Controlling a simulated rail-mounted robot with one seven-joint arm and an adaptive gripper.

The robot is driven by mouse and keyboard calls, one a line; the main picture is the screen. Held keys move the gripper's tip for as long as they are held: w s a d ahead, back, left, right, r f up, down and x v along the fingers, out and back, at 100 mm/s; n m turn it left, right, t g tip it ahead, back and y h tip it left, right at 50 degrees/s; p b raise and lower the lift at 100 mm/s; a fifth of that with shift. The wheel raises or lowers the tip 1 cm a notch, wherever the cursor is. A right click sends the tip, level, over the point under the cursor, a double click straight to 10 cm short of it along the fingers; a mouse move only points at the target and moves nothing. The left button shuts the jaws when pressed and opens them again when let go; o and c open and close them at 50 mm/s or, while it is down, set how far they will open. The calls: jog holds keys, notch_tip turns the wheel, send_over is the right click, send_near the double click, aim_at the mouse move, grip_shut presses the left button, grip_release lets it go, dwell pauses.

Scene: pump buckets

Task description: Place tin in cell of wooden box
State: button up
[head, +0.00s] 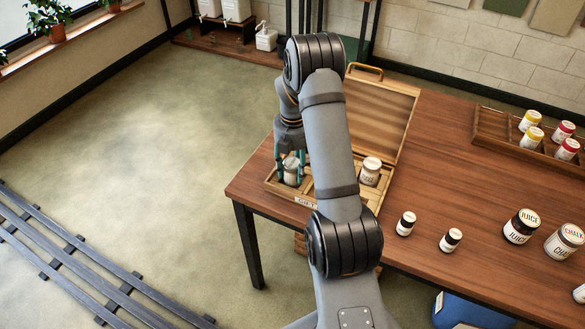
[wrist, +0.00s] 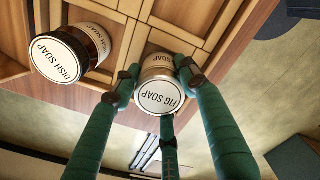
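The wooden box (head: 276,188) is open on the table's left end, its lid (head: 388,118) raised behind it. In the wrist view its cells and dividers (wrist: 205,18) show. A tin labelled "FIG SOAP" (wrist: 160,93) is between the green fingers of my gripper (wrist: 158,78), which press against its sides. In the head view this tin (head: 291,172) is at the box's left end, with my gripper (head: 291,164) around it; whether it rests on the cell floor cannot be told. A dark tin labelled "DISH SOAP" (wrist: 66,55) stands in another cell; a tin shows at the box's right (head: 371,171).
A larger juice jar (head: 521,226) and a chalk jar (head: 564,242) are farther right. A wooden tray (head: 490,130) with several red- and yellow-lidded tins is at the back right.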

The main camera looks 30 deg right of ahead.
jog(key=o, duration=0.4)
notch_tip(320, 180, up, 12)
jog(key=shift+r+p, duration=0.25)
jog(key=shift+p, duration=0.25)
